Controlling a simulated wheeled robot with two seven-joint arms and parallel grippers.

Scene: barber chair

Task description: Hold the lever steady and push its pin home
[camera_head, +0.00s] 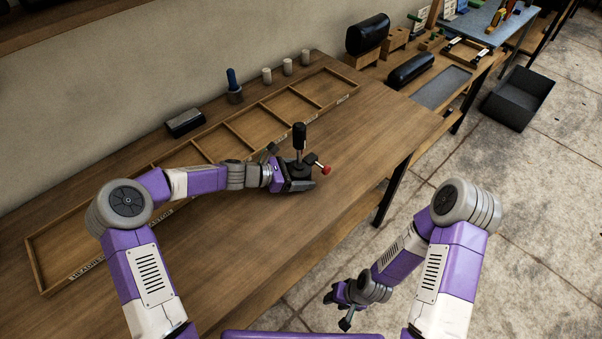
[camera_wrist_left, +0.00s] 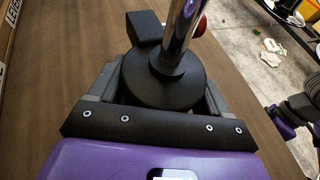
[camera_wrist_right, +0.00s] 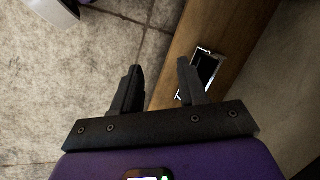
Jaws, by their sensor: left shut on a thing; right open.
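The lever (camera_head: 299,137) stands upright on the bench, with a black grip on a chrome shaft. The shaft shows in the left wrist view (camera_wrist_left: 182,28), rising from a round black hub (camera_wrist_left: 160,85). My left gripper (camera_head: 294,180) is shut on this hub, one finger on each side. The pin's red knob (camera_head: 325,170) sticks out to the right of the lever base; it is partly hidden behind the shaft in the left wrist view (camera_wrist_left: 200,27). My right gripper (camera_head: 345,308) hangs over the floor in front of the bench, away from the pin; its open fingers are empty (camera_wrist_right: 158,85).
A divided wooden tray (camera_head: 245,143) runs along the back of the bench (camera_head: 250,240). Behind it stand a blue-handled tool (camera_head: 233,85), several pale pegs (camera_head: 267,76) and a dark block (camera_head: 185,122). The bench top right of the lever is clear.

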